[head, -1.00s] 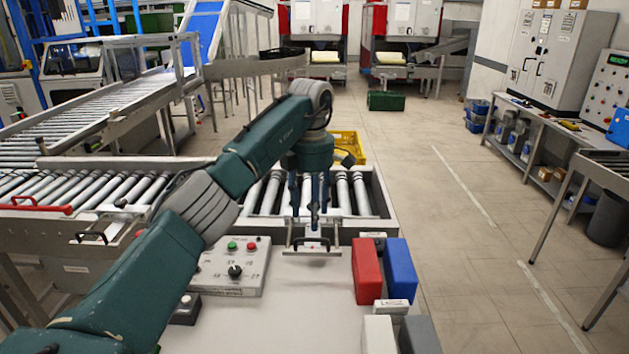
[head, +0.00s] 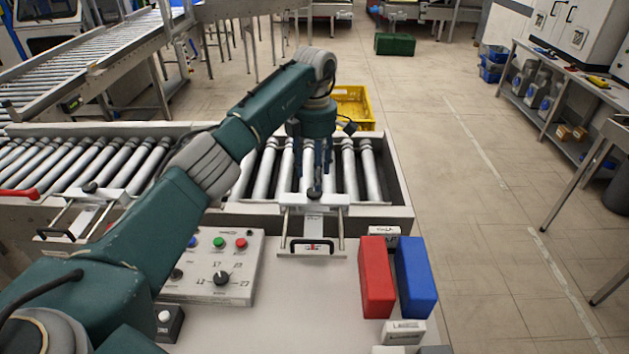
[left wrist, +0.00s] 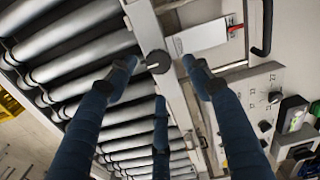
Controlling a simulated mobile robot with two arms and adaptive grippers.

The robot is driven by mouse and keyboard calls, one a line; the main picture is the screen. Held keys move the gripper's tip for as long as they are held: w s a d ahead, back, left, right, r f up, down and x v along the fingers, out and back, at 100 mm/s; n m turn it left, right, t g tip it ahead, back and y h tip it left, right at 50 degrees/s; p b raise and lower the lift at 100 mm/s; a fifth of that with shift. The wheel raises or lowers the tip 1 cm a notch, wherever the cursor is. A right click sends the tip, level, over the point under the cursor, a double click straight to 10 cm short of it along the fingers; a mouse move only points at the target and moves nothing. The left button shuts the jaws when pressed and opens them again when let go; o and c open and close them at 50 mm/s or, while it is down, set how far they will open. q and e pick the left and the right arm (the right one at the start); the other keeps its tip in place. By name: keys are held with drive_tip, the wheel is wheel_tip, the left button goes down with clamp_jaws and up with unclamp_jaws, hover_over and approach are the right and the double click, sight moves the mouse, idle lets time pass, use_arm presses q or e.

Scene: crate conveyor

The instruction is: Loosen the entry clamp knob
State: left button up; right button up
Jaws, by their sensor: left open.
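My left gripper (head: 318,180) is open, its fingers pointing down over the near edge of the roller conveyor. A dark round clamp knob (head: 315,193) sits at the fingertips, on a metal clamp (head: 311,222) with a dark handle (head: 311,247) at its front. In the left wrist view the knob (left wrist: 158,61) shows between the spread fingers (left wrist: 160,75), apart from both side fingers. A second clamp with a similar knob (head: 90,188) stands further left on the conveyor edge. Whether a finger touches the first knob cannot be told. My right gripper is out of view.
A control panel (head: 235,283) with a dial and buttons lies left of the near clamp. A red block (head: 376,280) and a blue block (head: 415,280) stand to its right. A yellow crate (head: 353,105) is behind the conveyor. The floor at right is mostly clear.

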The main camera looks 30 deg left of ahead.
sight(314, 195)
use_arm(q)
wheel_tip(314, 195, down, 4)
drive_tip(key=shift+w+a+f+p, duration=0.15)
drive_tip(key=shift+p, duration=0.4)
drive_tip(key=shift+f, duration=0.4)
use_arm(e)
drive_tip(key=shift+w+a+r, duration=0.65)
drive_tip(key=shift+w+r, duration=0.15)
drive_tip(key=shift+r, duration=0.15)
use_arm(q)
drive_tip(key=shift+f, duration=0.1)
drive_tip(key=c, duration=1.1)
drive_tip(key=shift+c, duration=0.2)
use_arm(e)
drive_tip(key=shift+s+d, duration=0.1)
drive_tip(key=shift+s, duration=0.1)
